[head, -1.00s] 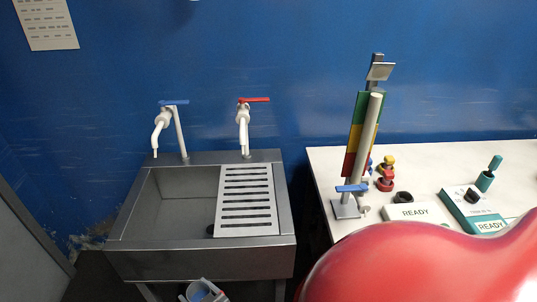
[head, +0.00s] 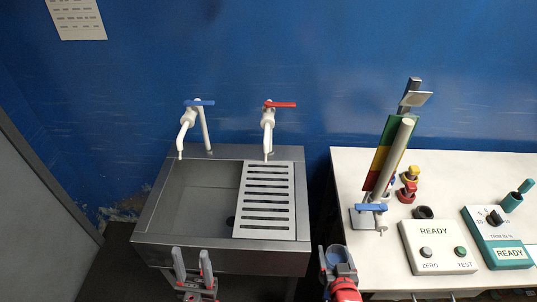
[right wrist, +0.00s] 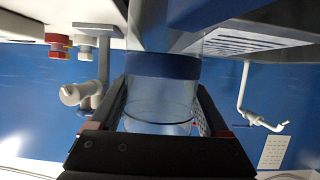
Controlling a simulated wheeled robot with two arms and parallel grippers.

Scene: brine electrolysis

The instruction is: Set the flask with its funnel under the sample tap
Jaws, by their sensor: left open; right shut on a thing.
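My right gripper (head: 338,268) is shut on the flask, in front of the gap between sink and bench. In the right wrist view the clear flask (right wrist: 160,100) with a dark blue band (right wrist: 163,66) sits between the fingers of my right gripper (right wrist: 163,118). The blue top (head: 337,254) shows in the head view; a separate funnel is hard to make out. My left gripper (head: 192,262) is open and empty at the sink's front edge. A small blue-handled tap (head: 376,209) is on the bench stand. Blue-handled (head: 187,125) and red-handled (head: 268,125) taps stand over the sink.
The steel sink (head: 190,195) has a slotted drainboard (head: 264,225) on its right side. The white bench (head: 350,165) holds a coloured column (head: 385,155), a red and yellow fitting (head: 408,187), a READY box (head: 435,247) and a teal instrument (head: 500,240).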

